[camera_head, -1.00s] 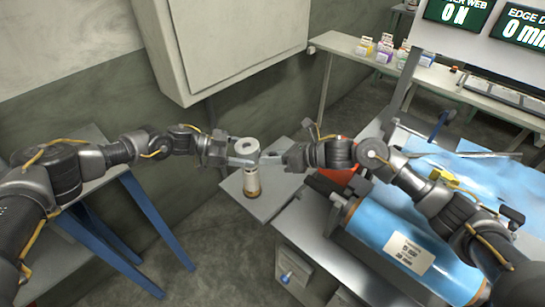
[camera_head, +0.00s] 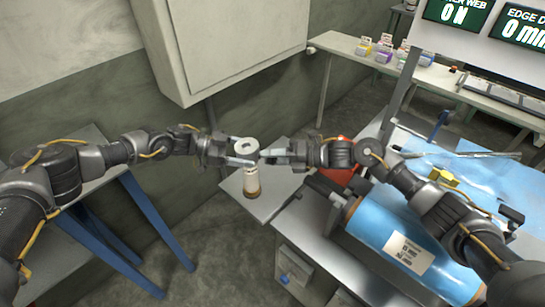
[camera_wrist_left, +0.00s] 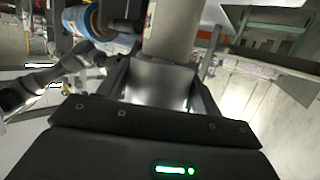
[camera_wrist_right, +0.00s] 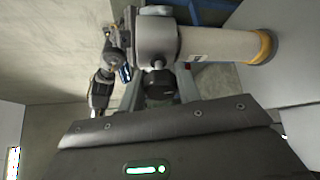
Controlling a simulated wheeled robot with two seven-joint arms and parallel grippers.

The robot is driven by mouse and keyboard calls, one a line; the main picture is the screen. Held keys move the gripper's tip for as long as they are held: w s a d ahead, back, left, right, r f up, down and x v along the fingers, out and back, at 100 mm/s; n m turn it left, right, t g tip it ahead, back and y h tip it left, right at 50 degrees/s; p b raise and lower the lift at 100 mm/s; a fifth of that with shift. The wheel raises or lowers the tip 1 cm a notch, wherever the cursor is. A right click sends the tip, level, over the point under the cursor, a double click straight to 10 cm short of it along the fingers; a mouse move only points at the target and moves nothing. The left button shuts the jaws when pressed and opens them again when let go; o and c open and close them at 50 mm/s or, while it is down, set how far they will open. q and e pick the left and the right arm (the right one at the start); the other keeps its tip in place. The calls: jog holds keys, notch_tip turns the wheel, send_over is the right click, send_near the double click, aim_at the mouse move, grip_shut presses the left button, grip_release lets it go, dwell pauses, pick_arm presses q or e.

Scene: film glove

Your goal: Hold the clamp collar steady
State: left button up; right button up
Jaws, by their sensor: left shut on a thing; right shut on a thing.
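The grey clamp collar (camera_head: 243,146) sits as a round ring on the top end of a pale upright tube (camera_head: 252,180) with a brown foot. In the right wrist view the collar (camera_wrist_right: 156,38) shows as a wide grey cylinder on the tube (camera_wrist_right: 215,44). My left gripper (camera_head: 242,161) is shut at the collar's near left side. My right gripper (camera_head: 274,155) comes from the right and is shut at the collar's side, where a small dark part (camera_wrist_right: 160,84) shows between its fingers. The exact contacts are partly hidden by the fingers.
The tube stands on a small grey platform (camera_head: 272,205). A blue film roll (camera_head: 415,245) lies on the bench at right, under my right arm. A blue-legged table (camera_head: 85,210) stands at left. A wall cabinet (camera_head: 225,40) hangs behind.

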jog(key=shift+m, duration=0.5)
jog(key=shift+w+y, duration=0.1)
jog(key=shift+y, duration=0.2)
jog(key=shift+d, duration=0.1)
jog(key=o, duration=1)
jog(key=v, duration=1.1)
jog(key=shift+d+r, duration=0.1)
jog(key=shift+d, duration=0.35)
